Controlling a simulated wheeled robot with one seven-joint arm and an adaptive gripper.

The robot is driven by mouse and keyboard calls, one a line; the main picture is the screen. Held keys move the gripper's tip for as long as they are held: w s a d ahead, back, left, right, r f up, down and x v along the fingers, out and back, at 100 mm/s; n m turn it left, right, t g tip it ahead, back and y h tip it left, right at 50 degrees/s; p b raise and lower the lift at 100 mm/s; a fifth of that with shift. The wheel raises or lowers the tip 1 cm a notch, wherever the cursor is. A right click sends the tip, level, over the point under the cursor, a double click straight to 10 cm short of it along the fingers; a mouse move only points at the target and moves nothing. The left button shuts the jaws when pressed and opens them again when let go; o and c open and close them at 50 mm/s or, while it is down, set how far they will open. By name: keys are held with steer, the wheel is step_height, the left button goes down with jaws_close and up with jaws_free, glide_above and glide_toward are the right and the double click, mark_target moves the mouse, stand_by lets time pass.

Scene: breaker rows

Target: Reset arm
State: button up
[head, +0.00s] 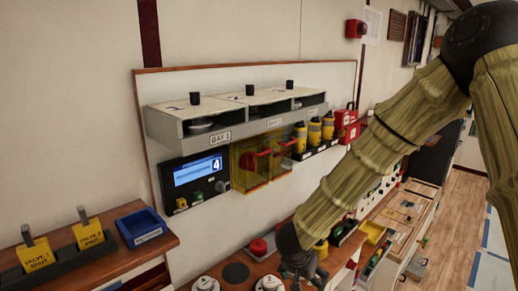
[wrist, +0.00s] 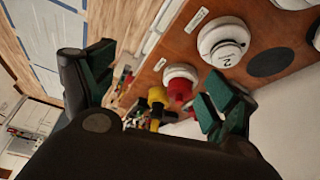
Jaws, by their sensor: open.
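My arm (head: 385,135) comes in from the upper right of the head view and reaches down to the counter. My gripper (head: 300,268) is at the lower middle, in front of the wooden counter; the arm's end partly hides its fingers there. In the wrist view my gripper (wrist: 158,88) is open, its green-padded fingers wide apart. Nothing is held between them. Beyond the fingers, a red round object (wrist: 180,90) and a yellow one (wrist: 157,97) show on the counter.
A wall panel holds the bay shelf (head: 235,120), a display box (head: 195,178) reading 4 and a yellow clear cover (head: 248,165). White round units (head: 207,284) stand on the counter. A blue bin (head: 141,226) and yellow valve tags (head: 88,234) are at left. Wooden floor (head: 455,220) is clear at right.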

steer(key=s+d+f+n+b, duration=0.1)
steer(key=s+d+f, duration=0.25)
steer(key=f, duration=0.45)
steer(key=s+d+f+n+b, duration=0.15)
steer(key=s+f, duration=0.25)
steer(key=f, duration=0.4)
steer(key=s+d+f+n+b, duration=0.1)
steer(key=s+d+f, duration=0.25)
steer(key=f, duration=0.45)
steer(key=s+f+n+g+y+b, duration=0.1)
steer(key=s+f+g, duration=0.1)
steer(key=s+f, duration=0.4)
steer(key=s+d+f+n+g+y+b, duration=0.1)
steer(key=s+f, duration=0.5)
steer(key=s, duration=1.1)
steer(key=shift+s+d+f+g+y+b, duration=0.25)
steer(key=shift+s+f+g+y+b, duration=0.05)
steer(key=shift+g+b, duration=0.2)
